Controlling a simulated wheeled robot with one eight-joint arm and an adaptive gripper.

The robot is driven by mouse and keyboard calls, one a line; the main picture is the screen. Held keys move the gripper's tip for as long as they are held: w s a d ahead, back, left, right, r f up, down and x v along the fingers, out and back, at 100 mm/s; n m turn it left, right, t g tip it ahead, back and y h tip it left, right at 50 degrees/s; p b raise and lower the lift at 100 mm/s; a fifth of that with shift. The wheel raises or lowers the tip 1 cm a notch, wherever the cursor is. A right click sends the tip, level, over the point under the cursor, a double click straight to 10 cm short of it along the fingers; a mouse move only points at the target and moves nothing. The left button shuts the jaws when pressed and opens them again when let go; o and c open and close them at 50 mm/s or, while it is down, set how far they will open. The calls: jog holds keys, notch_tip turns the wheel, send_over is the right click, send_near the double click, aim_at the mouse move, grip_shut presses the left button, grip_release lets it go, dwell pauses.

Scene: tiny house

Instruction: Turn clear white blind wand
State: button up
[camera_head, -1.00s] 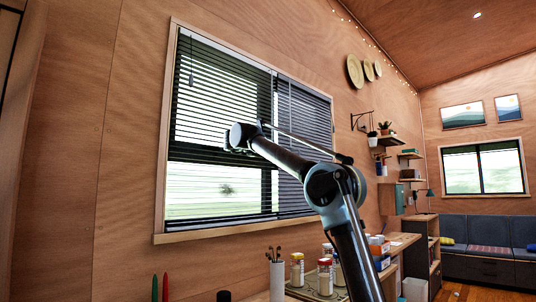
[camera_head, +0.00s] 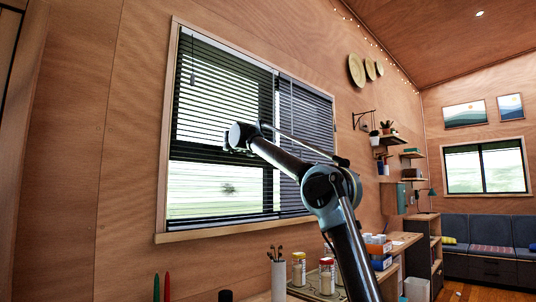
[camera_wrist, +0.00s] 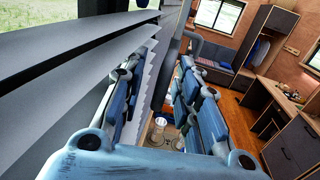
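A thin pale upright line (camera_head: 291,98) hangs in front of the right blind in the head view; it looks like the wand, but it is too small to be sure. The dark slatted blinds (camera_head: 215,90) cover the window, and their slats show large at left in the wrist view (camera_wrist: 70,60). My gripper (camera_head: 236,140) is in front of the blinds, mostly hidden by my own arm. In the wrist view my gripper (camera_wrist: 166,65) has its two fingers apart. Its left finger is close beside the slats; contact cannot be told. A grey strip (camera_wrist: 181,35) shows beyond the fingers; I cannot tell whether it is the wand.
A dark cord (camera_head: 192,72) hangs at the blind's upper left. Below the window stand jars (camera_head: 299,268), a white cup with utensils (camera_head: 278,280) and red and green pointed items. Shelves (camera_head: 388,140) are on the wall to the right. The sofa (camera_head: 490,240) is far off.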

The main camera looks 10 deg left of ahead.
jog(key=v, duration=1.2)
jog(key=shift+w, duration=0.1)
